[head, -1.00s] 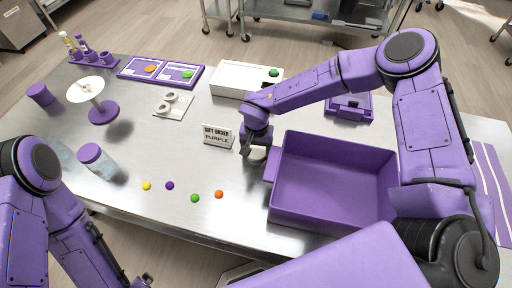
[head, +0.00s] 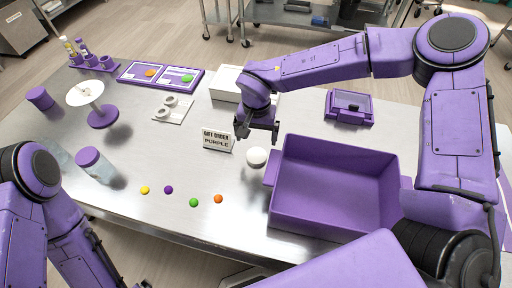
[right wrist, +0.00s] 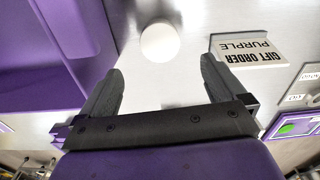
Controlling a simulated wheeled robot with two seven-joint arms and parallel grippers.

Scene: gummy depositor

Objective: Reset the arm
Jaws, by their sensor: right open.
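My right gripper (head: 257,130) is open and empty above the table, behind a white round object (head: 256,157) and near the "GIFT ORDER PURPLE" sign (head: 218,139). In the right wrist view, its two spread fingers (right wrist: 160,85) point toward the white round object (right wrist: 160,42), which lies apart from them. The sign (right wrist: 248,50) stands to the right there. My left arm shows at the lower left of the head view; its fingertips cannot be made out.
A purple bin (head: 335,185) stands right of the white object. Several small coloured balls lie near the front edge, including a green one (head: 194,202). A purple box (head: 349,107), a white box (head: 224,84) and a white-topped stand (head: 103,118) are farther back.

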